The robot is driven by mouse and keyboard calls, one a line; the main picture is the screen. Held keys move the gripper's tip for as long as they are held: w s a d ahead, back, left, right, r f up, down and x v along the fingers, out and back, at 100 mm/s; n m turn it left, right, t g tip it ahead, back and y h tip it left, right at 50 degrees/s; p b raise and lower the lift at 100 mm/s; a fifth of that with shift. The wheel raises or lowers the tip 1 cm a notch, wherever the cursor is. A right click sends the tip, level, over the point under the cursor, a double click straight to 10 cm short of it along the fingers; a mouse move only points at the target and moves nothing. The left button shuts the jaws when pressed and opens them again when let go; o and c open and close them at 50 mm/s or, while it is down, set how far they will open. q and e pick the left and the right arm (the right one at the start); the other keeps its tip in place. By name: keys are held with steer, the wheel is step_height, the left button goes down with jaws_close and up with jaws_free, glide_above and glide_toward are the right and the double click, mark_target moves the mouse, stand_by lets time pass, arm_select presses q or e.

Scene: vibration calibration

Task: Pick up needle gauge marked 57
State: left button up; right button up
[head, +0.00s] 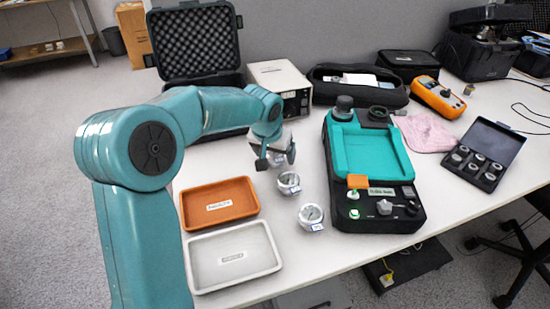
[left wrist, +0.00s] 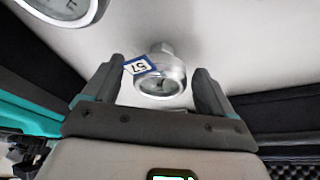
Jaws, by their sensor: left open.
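The needle gauge marked 57 (left wrist: 165,84) is a small round silver gauge with a blue-edged white tag, seen in the left wrist view. It sits between the two fingers of my left gripper (left wrist: 159,78), with gaps visible beside it. In the head view my left gripper (head: 276,159) is open and low over the table, largely covering the gauge there. A second silver gauge (head: 289,181) stands just in front of it, and a third gauge (head: 311,215) with a tag is nearer the front. Part of another gauge (left wrist: 62,8) shows at the wrist view's upper left. My right gripper is out of view.
An orange tray (head: 243,184) and a white tray (head: 266,235) lie at the left front of the table. A black and teal device (head: 346,205) stands right of the gauges. A grey instrument box (head: 275,75) and an open black case (head: 159,57) are behind.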

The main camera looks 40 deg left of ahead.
arm_select(q)
steer(key=shift+c, duration=1.2)
steer(key=c, duration=0.9)
steer(key=shift+c, duration=0.2)
step_height(320, 180, up, 21)
steer(key=p, duration=0.7)
steer(key=shift+r+p, duration=1.55)
steer(key=shift+p, duration=0.25)
steer(key=shift+w+f, duration=0.1)
steer(key=shift+f, duration=0.05)
